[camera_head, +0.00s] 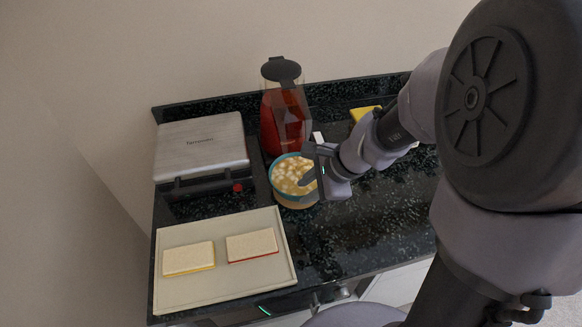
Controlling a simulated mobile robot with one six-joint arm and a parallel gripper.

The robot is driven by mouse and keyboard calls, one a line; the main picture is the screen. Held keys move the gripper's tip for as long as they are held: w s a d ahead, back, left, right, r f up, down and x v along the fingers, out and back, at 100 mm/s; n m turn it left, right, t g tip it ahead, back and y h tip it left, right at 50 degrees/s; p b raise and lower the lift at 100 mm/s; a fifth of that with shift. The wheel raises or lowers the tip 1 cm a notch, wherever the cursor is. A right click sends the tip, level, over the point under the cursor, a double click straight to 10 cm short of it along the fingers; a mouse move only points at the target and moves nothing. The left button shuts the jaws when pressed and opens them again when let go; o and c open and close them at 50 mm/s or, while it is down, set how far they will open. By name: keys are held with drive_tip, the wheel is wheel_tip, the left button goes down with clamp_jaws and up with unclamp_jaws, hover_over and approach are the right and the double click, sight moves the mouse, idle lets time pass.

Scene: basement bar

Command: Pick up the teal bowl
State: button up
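The teal bowl (279,193) stands on the dark speckled counter, in front of a pitcher of red liquid. Its teal rim shows, and it holds yellowish contents with pale pieces; its lower side looks tan. My gripper (309,181) is at the bowl's right side, with a dark finger over or just inside the right rim. The gripper body hides part of that rim. I cannot tell whether the fingers touch the bowl or how far apart they are.
The pitcher (285,120) with a black lid stands close behind the bowl. A silver appliance (201,145) is at left. A beige tray (225,282) with two sponge-like blocks lies front left. A yellow item (364,113) is back right. Counter (350,230) front right is clear.

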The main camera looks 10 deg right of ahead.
sight(299, 196)
drive_tip(key=b+x, duration=0.2)
drive_tip(key=x, duration=0.2)
drive_tip(key=shift+f, duration=0.4)
drive_tip(key=shift+r, duration=0.2)
clamp_jaws()
idle(0.7)
